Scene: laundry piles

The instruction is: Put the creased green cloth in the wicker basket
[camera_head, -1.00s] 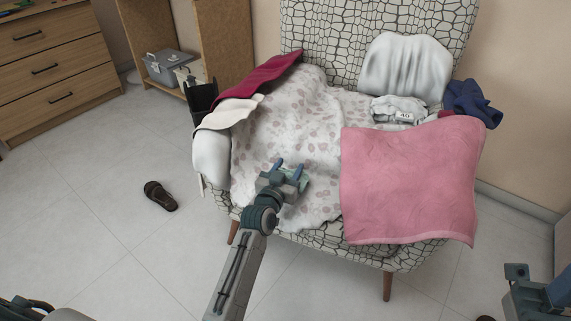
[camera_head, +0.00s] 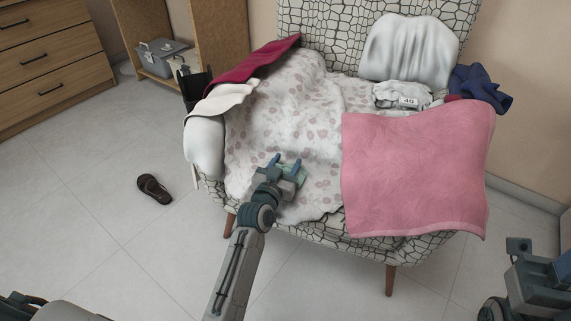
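I see no wicker basket in this view.
The armchair (camera_head: 350,230) carries a spotted throw (camera_head: 270,120), a pink towel (camera_head: 415,170), a white pillow (camera_head: 408,50), a navy cloth (camera_head: 480,88) and a dark red cloth (camera_head: 258,60). A brown slipper (camera_head: 153,188) lies on the otherwise open floor at left.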

